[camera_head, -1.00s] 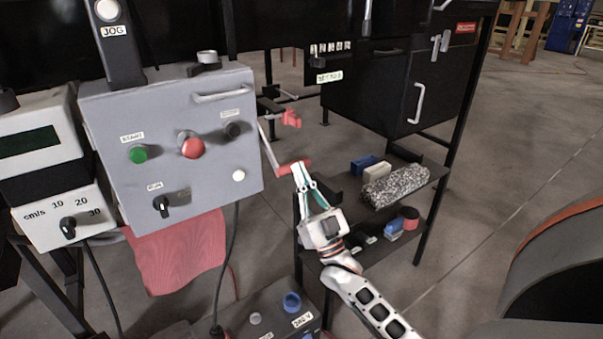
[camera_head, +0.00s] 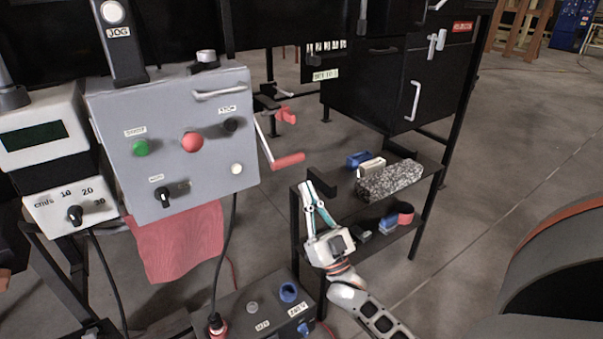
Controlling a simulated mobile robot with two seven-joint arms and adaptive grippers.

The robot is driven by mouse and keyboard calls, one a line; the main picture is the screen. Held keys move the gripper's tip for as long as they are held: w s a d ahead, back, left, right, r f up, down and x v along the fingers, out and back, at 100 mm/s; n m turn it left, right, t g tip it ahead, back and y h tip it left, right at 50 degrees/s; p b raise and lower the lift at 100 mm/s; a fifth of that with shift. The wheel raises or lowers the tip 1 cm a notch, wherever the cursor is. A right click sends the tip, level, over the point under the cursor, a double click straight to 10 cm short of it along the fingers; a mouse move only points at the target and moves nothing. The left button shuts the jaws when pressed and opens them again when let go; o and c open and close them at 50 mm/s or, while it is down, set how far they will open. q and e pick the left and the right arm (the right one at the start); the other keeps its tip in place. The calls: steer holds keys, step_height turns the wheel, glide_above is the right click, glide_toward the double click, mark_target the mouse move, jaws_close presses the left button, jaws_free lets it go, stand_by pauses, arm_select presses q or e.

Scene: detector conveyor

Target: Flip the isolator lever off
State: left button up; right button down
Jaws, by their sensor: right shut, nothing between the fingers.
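The isolator lever is a thin grey bar with a red handle (camera_head: 288,161) on the right side of the grey control box (camera_head: 175,110). It slants down and to the right, with the handle at its lower end. My right gripper (camera_head: 308,186) is shut and empty. It points up from below, a little below and right of the red handle, with a visible gap between them. My left gripper is out of view.
A dark two-tier shelf (camera_head: 431,176) stands just right of my right gripper, with a speckled grey block (camera_head: 390,181) on top. A red clamp-like part (camera_head: 287,115) sits above the handle. A lower box (camera_head: 259,310) with a blue socket is below.

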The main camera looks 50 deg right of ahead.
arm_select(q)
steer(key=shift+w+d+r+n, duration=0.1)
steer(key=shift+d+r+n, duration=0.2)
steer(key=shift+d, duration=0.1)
arm_select(e)
steer(key=shift+s+a+f, duration=0.1)
steer(key=shift+s+f, duration=0.2)
steer(key=shift+f, duration=0.3)
steer(key=shift+s+a+f, duration=0.1)
steer(key=shift+s+f, duration=0.2)
steer(key=shift+f, duration=0.25)
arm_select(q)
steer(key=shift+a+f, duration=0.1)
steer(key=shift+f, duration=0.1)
